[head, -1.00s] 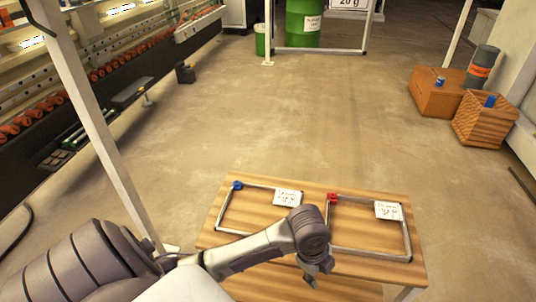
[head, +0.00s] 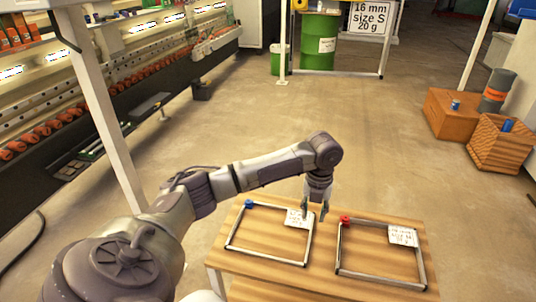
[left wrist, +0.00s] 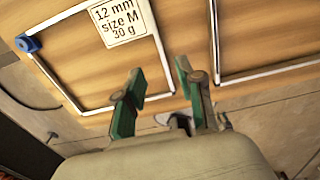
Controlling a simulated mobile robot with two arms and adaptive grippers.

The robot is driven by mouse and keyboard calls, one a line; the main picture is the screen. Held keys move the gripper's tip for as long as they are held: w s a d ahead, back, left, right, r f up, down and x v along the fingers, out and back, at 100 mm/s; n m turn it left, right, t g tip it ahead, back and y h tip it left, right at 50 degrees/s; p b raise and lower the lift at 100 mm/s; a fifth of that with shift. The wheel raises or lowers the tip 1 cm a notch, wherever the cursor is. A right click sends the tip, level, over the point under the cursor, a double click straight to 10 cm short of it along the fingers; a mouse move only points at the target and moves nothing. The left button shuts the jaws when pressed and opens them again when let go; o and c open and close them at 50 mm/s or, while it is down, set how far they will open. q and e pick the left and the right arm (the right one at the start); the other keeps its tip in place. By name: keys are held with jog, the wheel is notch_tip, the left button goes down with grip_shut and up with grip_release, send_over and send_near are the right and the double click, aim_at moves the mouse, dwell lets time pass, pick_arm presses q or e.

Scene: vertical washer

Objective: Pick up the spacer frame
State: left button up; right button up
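Two thin metal spacer frames lie flat on a small wooden table. The left frame (head: 265,257) has a blue corner and a white label; in the left wrist view its label (left wrist: 122,20) reads 12 mm, size M, 30 g. The right frame (head: 380,279) has a red corner and a label too small to read. My left gripper (head: 316,210) points down by the left frame's right side. In the left wrist view its fingers (left wrist: 159,70) are apart and empty, with the left frame's right bar between them in the picture. Contact cannot be told. My right gripper is out of view.
The wooden table (head: 268,290) has bare wood between and around the frames. A sign (head: 369,18) reading 16 mm, size S, 20 g stands at the back. A white post (head: 110,120) rises left. Wooden crates (head: 500,143) stand at the right. The floor between is clear.

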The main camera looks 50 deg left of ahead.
aim_at(310, 236)
pick_arm(q)
notch_tip(310, 236, down, 9)
jog(key=shift+s+f, duration=0.1)
jog(key=shift+f, duration=0.05)
dwell(0.4)
jog(key=shift+c, duration=0.3)
grip_shut()
